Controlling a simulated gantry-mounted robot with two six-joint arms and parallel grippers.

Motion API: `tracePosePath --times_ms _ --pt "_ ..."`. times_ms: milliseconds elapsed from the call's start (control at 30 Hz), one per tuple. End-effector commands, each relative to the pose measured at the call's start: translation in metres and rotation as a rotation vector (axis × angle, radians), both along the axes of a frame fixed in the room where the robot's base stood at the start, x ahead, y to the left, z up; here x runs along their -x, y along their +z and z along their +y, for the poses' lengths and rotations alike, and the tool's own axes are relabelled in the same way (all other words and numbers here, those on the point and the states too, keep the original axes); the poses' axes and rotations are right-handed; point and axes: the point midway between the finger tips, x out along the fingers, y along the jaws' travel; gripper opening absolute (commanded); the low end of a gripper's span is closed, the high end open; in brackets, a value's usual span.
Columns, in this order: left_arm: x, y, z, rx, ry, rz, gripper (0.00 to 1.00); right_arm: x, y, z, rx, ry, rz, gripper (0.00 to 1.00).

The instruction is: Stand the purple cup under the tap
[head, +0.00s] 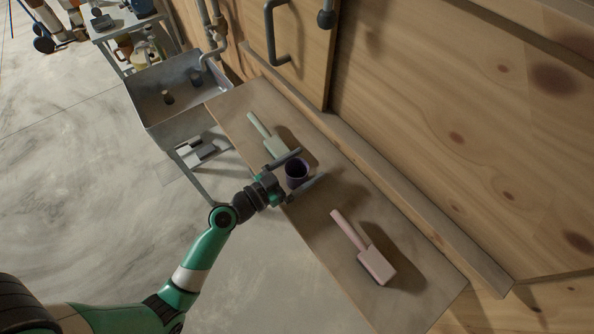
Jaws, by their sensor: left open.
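The purple cup (297,173) stands upright on the narrow wooden bench, its dark opening facing up. My left gripper (311,164) is open, with one finger on each side of the cup. I cannot tell whether either finger touches it. The tap (212,56) is a grey bent pipe on the wall above the metal sink (147,116), at the upper left. My right gripper is not in view.
Small objects sit in the sink. The wooden wall with a door handle (271,35) borders the bench's right side.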

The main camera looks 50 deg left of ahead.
Motion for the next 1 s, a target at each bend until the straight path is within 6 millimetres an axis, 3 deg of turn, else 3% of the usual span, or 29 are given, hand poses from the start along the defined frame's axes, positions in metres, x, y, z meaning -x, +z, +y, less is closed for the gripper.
tracePosePath --times_ms 100,300,800,1000 --pt "-0.0108 -0.0002 -0.0012 0.001 -0.001 0.000 1.00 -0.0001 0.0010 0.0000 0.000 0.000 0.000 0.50" --pt "-0.0112 -0.0008 -0.0009 0.001 0.000 0.000 1.00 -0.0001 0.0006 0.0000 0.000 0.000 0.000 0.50" --pt "-0.0109 -0.0008 -0.0010 0.001 0.000 0.000 0.12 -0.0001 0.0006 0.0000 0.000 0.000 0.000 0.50" --pt "-0.0109 0.0007 -0.0010 0.001 0.000 0.000 0.12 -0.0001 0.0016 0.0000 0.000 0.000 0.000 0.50"
